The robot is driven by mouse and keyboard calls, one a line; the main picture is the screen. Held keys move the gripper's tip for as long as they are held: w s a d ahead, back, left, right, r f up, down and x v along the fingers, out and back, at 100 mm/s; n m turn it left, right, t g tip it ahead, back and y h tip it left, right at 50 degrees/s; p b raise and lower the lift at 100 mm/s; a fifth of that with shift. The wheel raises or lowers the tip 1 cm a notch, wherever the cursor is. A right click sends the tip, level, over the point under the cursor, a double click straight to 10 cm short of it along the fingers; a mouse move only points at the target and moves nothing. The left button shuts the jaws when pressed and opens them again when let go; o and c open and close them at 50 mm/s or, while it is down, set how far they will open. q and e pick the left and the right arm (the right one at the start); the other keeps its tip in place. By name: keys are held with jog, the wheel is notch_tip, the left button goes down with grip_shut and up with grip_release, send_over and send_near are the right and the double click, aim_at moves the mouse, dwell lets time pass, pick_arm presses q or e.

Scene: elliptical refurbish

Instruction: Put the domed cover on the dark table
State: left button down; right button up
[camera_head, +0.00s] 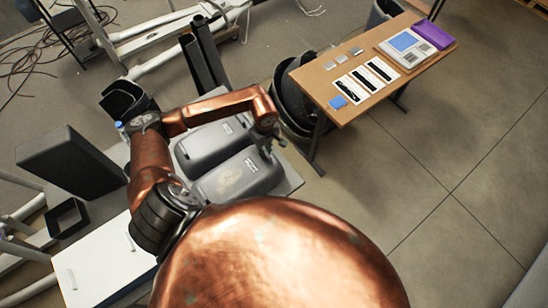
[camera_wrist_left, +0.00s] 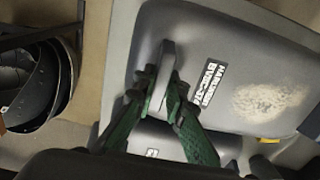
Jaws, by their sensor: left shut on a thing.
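Two grey domed covers lie side by side on a grey surface (camera_head: 291,184). The nearer domed cover (camera_head: 237,184) has a label and a pale worn patch, and it also shows in the left wrist view (camera_wrist_left: 225,35). The other cover (camera_head: 208,143) lies just behind it. My left gripper (camera_head: 267,145) is at the nearer cover's right end. In the left wrist view its green-padded fingers (camera_wrist_left: 163,98) are shut on that cover's raised grey tab. I cannot tell whether the cover is lifted. My right gripper is out of view. I cannot clearly identify a dark table.
A wood-topped table (camera_head: 325,82) with cards and a device stands at the upper right. Dark round bins (camera_head: 292,105) stand by its left end. A dark box-like object (camera_head: 68,165) and a white cabinet (camera_head: 100,258) are at the left. The floor at right is clear.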

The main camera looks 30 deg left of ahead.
pick_arm(q)
jog(key=shift+w+d+f, duration=0.15)
jog(key=shift+w+f, duration=0.3)
jog(key=shift+f, duration=0.1)
jog(key=shift+w+d+f, duration=0.15)
jog(key=shift+w+f, duration=0.25)
jog(key=shift+f, duration=0.1)
notch_tip(320, 180, down, 3)
jog(key=shift+r+p, duration=0.1)
jog(key=shift+p, duration=0.55)
jog(key=shift+w+f, duration=0.1)
jog(key=shift+f, duration=0.15)
jog(key=c, duration=2)
grip_release()
jog(key=shift+o, duration=0.2)
jog(key=shift+a, duration=0.1)
